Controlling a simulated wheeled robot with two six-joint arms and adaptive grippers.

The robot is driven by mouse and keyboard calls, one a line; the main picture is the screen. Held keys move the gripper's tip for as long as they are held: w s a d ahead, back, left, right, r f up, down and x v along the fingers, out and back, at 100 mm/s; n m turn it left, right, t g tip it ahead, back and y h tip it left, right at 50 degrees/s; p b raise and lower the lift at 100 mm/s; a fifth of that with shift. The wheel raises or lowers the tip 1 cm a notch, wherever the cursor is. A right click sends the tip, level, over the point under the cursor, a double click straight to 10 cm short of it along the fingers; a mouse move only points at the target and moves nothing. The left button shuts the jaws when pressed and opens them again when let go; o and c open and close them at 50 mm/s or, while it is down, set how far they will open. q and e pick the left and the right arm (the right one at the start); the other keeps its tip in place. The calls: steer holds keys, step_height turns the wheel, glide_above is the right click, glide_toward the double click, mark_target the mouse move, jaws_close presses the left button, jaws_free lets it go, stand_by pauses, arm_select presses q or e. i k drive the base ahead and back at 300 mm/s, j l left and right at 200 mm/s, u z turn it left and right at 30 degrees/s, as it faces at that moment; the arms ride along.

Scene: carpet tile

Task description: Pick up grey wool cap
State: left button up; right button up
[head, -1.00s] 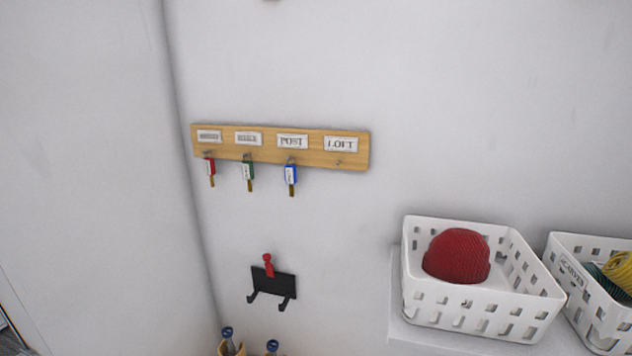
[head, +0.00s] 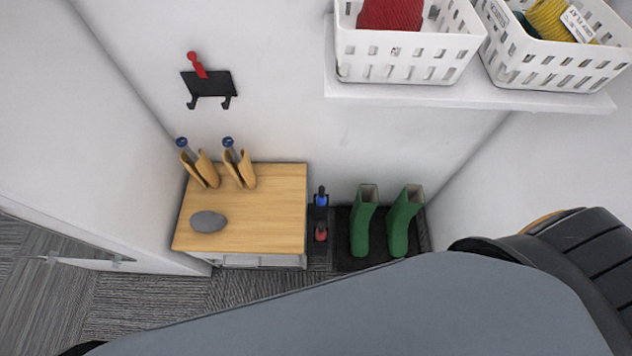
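A grey, flattened oval thing (head: 208,221), which looks like the grey wool cap, lies on the front left of a wooden-topped cabinet (head: 265,215). It is small in this view, so its knit cannot be made out. Nothing covers it. Neither of my grippers is in view; a large grey part of my own body fills the bottom of the head view.
Two wooden holders with blue-topped items (head: 240,168) stand at the cabinet's back. Green boots (head: 363,222) stand on a dark tray right of it. A white shelf (head: 470,98) above carries white baskets (head: 405,52). A black hook plate (head: 209,84) hangs on the wall.

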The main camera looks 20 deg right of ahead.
mark_target(204, 220)
steer(key=k+j, duration=0.2)
steer(key=k, duration=0.3)
steer(key=k+j, duration=0.2)
steer(key=k, duration=0.3)
steer(key=k+j, duration=0.25)
steer(key=k, duration=0.25)
